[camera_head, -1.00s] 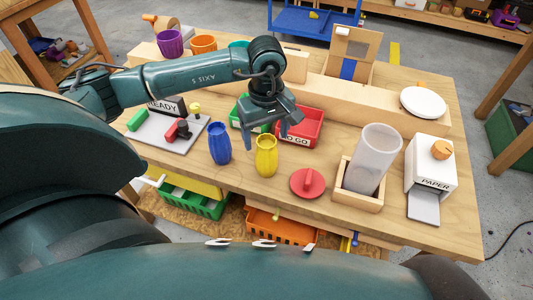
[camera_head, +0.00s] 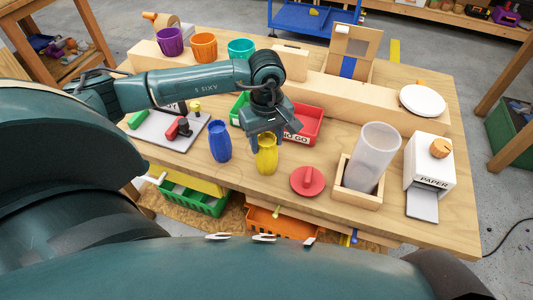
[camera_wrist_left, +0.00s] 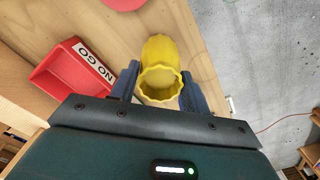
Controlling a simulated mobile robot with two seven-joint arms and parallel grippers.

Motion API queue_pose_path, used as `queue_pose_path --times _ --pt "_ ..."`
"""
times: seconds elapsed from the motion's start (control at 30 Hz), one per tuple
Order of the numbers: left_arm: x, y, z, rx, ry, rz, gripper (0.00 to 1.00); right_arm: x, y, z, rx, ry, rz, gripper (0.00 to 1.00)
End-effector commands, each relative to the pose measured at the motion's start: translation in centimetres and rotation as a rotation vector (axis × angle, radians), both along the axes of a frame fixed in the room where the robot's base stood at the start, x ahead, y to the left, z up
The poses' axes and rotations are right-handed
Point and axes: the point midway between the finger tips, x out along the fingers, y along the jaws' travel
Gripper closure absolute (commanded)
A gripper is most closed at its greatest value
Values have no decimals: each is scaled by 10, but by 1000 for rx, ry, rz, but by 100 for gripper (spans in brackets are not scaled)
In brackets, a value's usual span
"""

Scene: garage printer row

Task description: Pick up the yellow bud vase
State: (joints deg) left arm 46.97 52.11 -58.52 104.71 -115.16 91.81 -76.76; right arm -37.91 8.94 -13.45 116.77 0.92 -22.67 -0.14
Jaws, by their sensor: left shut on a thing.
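The yellow bud vase (camera_head: 266,160) stands upright on the wooden table in the head view, between the blue vase and the red lid. My left gripper (camera_head: 265,142) reaches down over its top, with its fingers on either side of the neck. In the left wrist view the vase (camera_wrist_left: 160,66) shows its scalloped open mouth between the two fingers of the left gripper (camera_wrist_left: 158,82). The left gripper is shut on the vase. My right gripper is in neither view.
A blue vase (camera_head: 219,142) stands close on the left. A red lid (camera_head: 307,181) lies close on the right. A red "NO GO" tray (camera_head: 309,122) sits behind the gripper. A clear cylinder (camera_head: 371,158) stands in a wooden holder (camera_head: 357,198) farther right.

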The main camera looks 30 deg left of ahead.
Motion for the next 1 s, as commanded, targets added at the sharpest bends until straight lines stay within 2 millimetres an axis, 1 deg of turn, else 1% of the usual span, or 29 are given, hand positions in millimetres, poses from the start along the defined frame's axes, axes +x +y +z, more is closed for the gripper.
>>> queue_pose_path --times 0.03,0.2,0.4,0.5,0.57,0.77,0.9,1.0 --pt "0 0 0 0 0 0 75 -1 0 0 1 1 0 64" --pt "0 0 0 0 0 0 89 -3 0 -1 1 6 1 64" --pt "0 0 1 0 -1 0 89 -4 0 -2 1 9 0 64" --pt "1 0 5 0 -2 0 89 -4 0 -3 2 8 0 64" --pt "1 0 12 -1 -4 0 89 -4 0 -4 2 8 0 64" --pt "1 0 52 0 -7 -1 89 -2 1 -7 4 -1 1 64" --pt "1 0 78 0 -4 -2 89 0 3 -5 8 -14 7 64" --pt "1 -2 92 -3 -4 -1 89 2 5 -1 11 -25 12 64"
